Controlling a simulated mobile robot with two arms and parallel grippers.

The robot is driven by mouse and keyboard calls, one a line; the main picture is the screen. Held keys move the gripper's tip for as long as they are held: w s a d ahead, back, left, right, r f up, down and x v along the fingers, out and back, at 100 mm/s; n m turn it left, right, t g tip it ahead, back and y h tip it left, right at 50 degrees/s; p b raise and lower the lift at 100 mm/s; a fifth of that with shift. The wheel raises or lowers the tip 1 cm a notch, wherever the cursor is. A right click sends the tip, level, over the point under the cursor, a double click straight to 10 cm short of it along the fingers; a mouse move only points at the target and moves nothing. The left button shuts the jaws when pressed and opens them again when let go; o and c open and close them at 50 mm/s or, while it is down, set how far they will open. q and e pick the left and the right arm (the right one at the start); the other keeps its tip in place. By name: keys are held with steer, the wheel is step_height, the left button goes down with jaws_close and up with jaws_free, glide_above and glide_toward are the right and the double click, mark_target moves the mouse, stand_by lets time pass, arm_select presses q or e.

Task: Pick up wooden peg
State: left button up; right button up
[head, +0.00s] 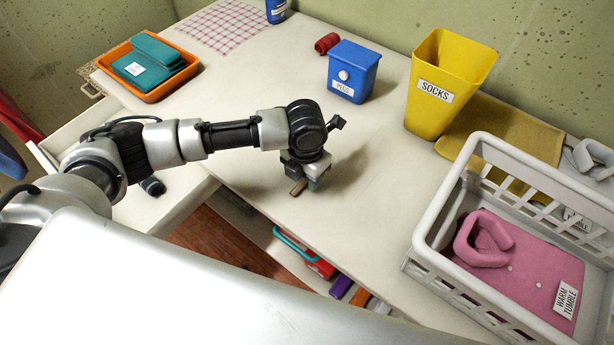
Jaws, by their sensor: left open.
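The wooden peg (298,188) is a small brown piece on the pale worktop, near its front edge. Only a short part of it shows. My left arm reaches in from the left, and my left gripper (309,180) points down right at the peg. Its jaws are open, and they partly hide the peg. I cannot tell whether the peg lies between the fingers or just beside them. My right gripper is not in view.
A blue bin (353,72) labelled PEGS and a yellow SOCKS bin (440,92) stand behind. A white crate (428,222) holding pink cloth is at right. An orange tray (155,92) with teal cloth is at far left. Worktop right of my gripper is clear.

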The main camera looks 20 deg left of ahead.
arm_select(q)
steer(key=shift+f, duration=0.15)
jaws_close()
stand_by(0.4)
